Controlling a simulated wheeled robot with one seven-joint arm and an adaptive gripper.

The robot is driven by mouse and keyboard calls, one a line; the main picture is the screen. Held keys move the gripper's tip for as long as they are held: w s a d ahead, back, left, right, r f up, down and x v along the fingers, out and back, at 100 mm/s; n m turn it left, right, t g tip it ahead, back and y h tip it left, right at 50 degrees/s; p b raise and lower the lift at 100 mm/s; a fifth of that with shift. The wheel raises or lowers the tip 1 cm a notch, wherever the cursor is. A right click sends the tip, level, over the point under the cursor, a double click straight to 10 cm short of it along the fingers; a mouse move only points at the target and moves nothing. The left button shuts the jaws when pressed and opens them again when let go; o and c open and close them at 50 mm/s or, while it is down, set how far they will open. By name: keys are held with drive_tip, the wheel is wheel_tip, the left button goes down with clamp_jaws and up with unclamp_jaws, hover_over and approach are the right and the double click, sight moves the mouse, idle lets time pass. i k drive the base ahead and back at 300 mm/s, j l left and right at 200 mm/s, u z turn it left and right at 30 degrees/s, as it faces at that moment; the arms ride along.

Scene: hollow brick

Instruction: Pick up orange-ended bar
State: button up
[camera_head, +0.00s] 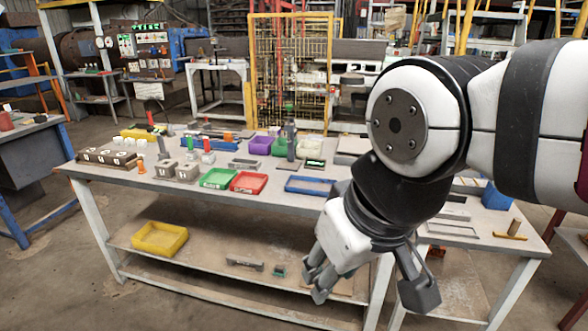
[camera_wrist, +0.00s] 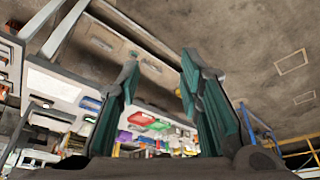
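I cannot tell for certain which piece is the orange-ended bar. A small upright orange piece (camera_head: 140,165) stands at the left front of the workbench (camera_head: 260,199). Another small orange end (camera_head: 228,137) shows further back, beside dark parts. A tan-orange piece (camera_head: 510,232) lies at the bench's right end. My gripper (camera_head: 368,290) hangs in front of the bench's front edge, pointing down, with its fingers spread and nothing between them. In the wrist view, the two teal-padded fingers (camera_wrist: 158,75) are apart, with the bench and its trays beyond them.
Green (camera_head: 217,179), red (camera_head: 249,183) and blue (camera_head: 309,185) trays sit along the bench front. Hollow grey blocks (camera_head: 176,171) and purple bins (camera_head: 260,146) stand nearby. A yellow bin (camera_head: 160,239) is on the lower shelf. My arm hides part of the bench's right side.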

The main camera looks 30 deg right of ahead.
sight(445, 213)
drive_tip(key=z, duration=0.45)
drive_tip(key=l+z, duration=0.15)
drive_tip(key=z, duration=0.3)
drive_tip(key=k+l+z, duration=0.1)
drive_tip(key=z, duration=0.4)
drive_tip(key=i+j, duration=1.05)
